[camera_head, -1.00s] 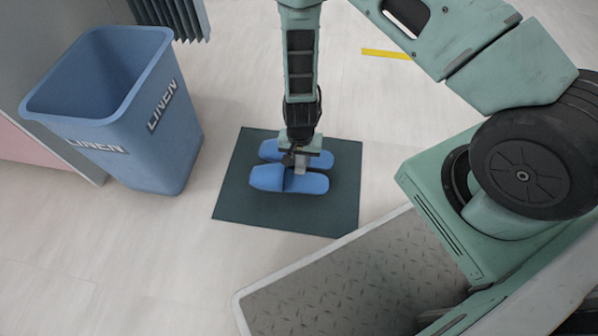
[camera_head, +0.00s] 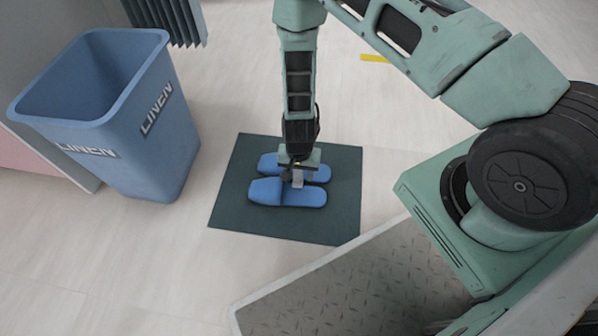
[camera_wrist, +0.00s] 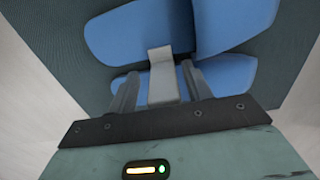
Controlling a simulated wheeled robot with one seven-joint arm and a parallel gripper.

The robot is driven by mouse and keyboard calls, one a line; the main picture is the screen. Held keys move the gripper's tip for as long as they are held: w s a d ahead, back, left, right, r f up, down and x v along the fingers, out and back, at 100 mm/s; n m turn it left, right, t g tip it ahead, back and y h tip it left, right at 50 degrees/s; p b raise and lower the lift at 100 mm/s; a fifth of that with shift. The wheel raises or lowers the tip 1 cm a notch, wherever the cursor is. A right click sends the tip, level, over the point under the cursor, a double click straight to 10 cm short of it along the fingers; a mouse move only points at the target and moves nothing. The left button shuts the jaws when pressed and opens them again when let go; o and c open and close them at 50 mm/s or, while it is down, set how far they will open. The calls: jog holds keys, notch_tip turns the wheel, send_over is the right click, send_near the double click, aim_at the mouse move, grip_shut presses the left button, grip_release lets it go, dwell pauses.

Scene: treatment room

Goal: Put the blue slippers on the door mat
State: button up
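The pair of blue slippers (camera_head: 262,191) lies side by side on the dark green door mat (camera_head: 230,205), within its edges. A pale grey tab (camera_head: 297,181) stands up between them. My gripper (camera_head: 297,171) is right above the pair, pointing down. In the wrist view, the fingers of my gripper (camera_wrist: 163,88) stand apart on either side of the grey tab (camera_wrist: 161,75), with a visible gap at its left. The blue slippers (camera_wrist: 130,35) fill the middle of that view, over the mat (camera_wrist: 50,35). The far slipper is partly hidden behind my gripper in the head view.
A blue linen bin (camera_head: 125,125) stands left of the mat, with clear floor between. A yellow floor strip (camera_head: 374,58) lies beyond the mat. Pale floor is free in front and to the left. My own base is close at the lower right.

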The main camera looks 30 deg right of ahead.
notch_tip(320, 180, up, 12)
jog(key=p, duration=0.7)
jog(key=shift+p, duration=0.4)
jog(key=shift+w+a+r, duration=0.1)
jog(key=shift+a+r, duration=0.1)
jog(key=shift+r, duration=0.15)
jog(key=s+a+r+n+y, duration=0.1)
jog(key=s+a+r+n, duration=0.3)
jog(key=r, duration=0.7)
jog(key=a+r+n+y, duration=0.1)
jog(key=a+r+n, duration=0.2)
jog(key=a+r, duration=0.6)
jog(key=s+d+r+n, duration=0.2)
jog(key=s+r+n, duration=0.2)
jog(key=s+r, duration=0.3)
jog(key=s+d+r+n+h, duration=0.1)
jog(key=s+d+r+n, duration=0.2)
jog(key=s+r, duration=0.4)
notch_tip(320, 180, up, 3)
jog(key=shift+s+f+n, duration=0.15)
jog(key=shift+s+n, duration=0.25)
jog(key=shift+d, duration=0.1)
